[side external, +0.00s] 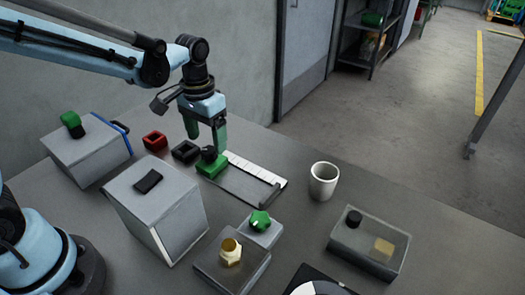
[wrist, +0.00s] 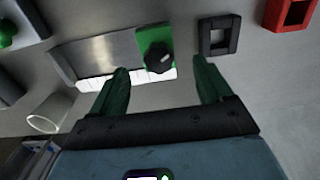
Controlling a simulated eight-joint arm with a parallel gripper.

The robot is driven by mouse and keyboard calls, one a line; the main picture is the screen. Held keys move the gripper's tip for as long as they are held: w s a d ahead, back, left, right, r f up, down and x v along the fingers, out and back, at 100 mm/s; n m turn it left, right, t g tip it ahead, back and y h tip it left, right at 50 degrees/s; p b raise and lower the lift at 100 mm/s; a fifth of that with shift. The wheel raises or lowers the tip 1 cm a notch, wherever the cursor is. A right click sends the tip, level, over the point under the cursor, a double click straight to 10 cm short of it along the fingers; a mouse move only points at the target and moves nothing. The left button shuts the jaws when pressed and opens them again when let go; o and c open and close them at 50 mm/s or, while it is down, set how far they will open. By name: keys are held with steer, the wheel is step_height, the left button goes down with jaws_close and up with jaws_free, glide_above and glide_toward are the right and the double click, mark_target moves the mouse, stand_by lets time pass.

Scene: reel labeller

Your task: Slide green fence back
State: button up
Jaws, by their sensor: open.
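The green fence (side external: 211,166) is a small green block with a black knob on top. It sits at the left end of a metal track with a white scale strip (side external: 254,167). In the wrist view the green fence (wrist: 155,48) shows at the right end of the track (wrist: 98,55), ahead of my fingertips. My gripper (side external: 207,138) is above and close to the fence, pointing down, with green fingers. In the wrist view my gripper (wrist: 162,80) is open, nothing between its fingers. I cannot tell whether a finger touches the fence.
A black square frame (side external: 186,151) and a red one (side external: 155,141) lie left of the fence. Grey boxes (side external: 160,208) stand in front. A clear-topped box (side external: 369,241) is at front right.

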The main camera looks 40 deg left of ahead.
steer(key=shift+r, duration=2.95)
steer(key=s+a+t, duration=0.2)
steer(key=s+t, duration=0.5)
steer(key=s, duration=0.2)
steer(key=shift+r, duration=0.2)
